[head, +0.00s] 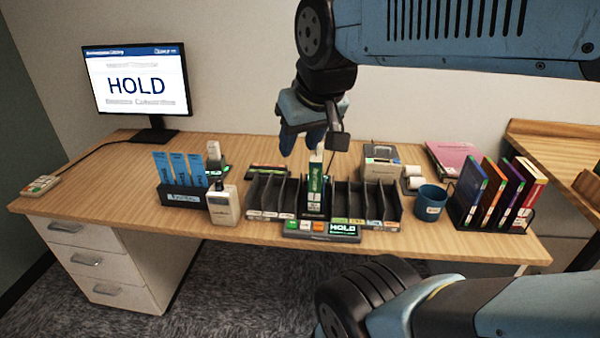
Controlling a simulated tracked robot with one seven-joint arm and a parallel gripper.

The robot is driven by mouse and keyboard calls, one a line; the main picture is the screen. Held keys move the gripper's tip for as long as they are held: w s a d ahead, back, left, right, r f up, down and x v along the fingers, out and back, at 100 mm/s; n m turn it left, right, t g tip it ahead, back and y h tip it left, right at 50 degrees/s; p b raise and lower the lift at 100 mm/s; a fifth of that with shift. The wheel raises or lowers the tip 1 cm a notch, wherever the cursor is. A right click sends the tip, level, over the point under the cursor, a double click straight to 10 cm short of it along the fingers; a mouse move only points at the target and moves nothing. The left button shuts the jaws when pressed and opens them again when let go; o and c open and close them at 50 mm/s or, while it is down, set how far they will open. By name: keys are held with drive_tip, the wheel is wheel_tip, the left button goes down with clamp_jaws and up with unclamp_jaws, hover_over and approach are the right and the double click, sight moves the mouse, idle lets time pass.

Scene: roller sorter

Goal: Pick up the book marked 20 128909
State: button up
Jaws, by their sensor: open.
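A green book or card with a white top (315,185) stands upright in the middle of the dark slotted sorter (372,205). Several books stand in a black rack at the right: a blue one (468,190), an orange one (490,190), a purple one (507,192) and a red one (525,197). Their markings are too small to read, so I cannot tell which is 20 128909. My gripper (304,143) is open and points down above the sorter, over the green book and apart from it. Its jaws hold nothing visible.
A panel reading HOLD (343,229) fronts the sorter. A monitor (137,80) also reads HOLD. Blue cards in a black holder (182,197) and a handheld device (223,205) stand left; a blue cup (430,203) stands right.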

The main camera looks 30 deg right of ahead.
drive_tip(key=o, duration=0.3)
drive_tip(key=shift+w+d, duration=0.2)
drive_tip(key=shift+w, duration=0.1)
drive_tip(key=shift+o, duration=1.1)
drive_tip(key=w+d+m, duration=0.1)
drive_tip(key=w+d, duration=0.2)
drive_tip(key=w, duration=0.2)
drive_tip(key=w+d+m+g+h, duration=0.1)
drive_tip(key=w+d+m, duration=0.1)
drive_tip(key=w, duration=0.4)
drive_tip(key=shift+d+f, duration=0.2)
drive_tip(key=shift+d, duration=0.55)
drive_tip(key=w+d+f+m+g, duration=0.2)
drive_tip(key=w+d+f+m, duration=0.3)
drive_tip(key=w+d, duration=0.55)
drive_tip(key=w+d+f+n, duration=0.1)
drive_tip(key=w+f, duration=0.2)
drive_tip(key=f, duration=1.1)
drive_tip(key=shift+w+d+f+h, duration=0.15)
drive_tip(key=shift+d+h, duration=0.15)
drive_tip(key=shift+h, duration=0.1)
